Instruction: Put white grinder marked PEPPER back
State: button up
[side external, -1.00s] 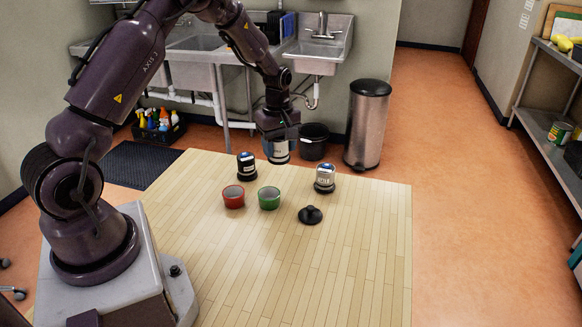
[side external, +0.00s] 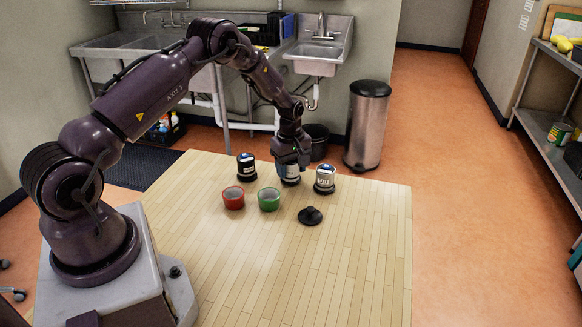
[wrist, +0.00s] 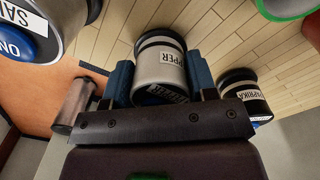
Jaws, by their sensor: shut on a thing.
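The white grinder marked PEPPER (wrist: 158,66), pale with a dark band, is between my gripper's two blue fingers (wrist: 160,82) in the wrist view. In the side view, my gripper (side external: 290,166) points down over the far edge of the table, shut on the grinder (side external: 290,181), whose lower part shows beneath it. The grinder looks upright, in the gap between the dark PAPRIKA grinder (side external: 246,167) on the left and the pale SALT grinder (side external: 324,179) on the right. It is at or just above the tabletop; I cannot tell whether it touches.
A red bowl (side external: 233,198) and a green bowl (side external: 269,199) stand nearer on the wooden table (side external: 300,270). A black lid-like object (side external: 310,216) lies to their right. The near part of the table is clear. A metal bin (side external: 368,125) stands beyond the table.

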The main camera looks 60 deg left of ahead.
jog(key=o, duration=1.2)
jog(key=shift+f, duration=0.15)
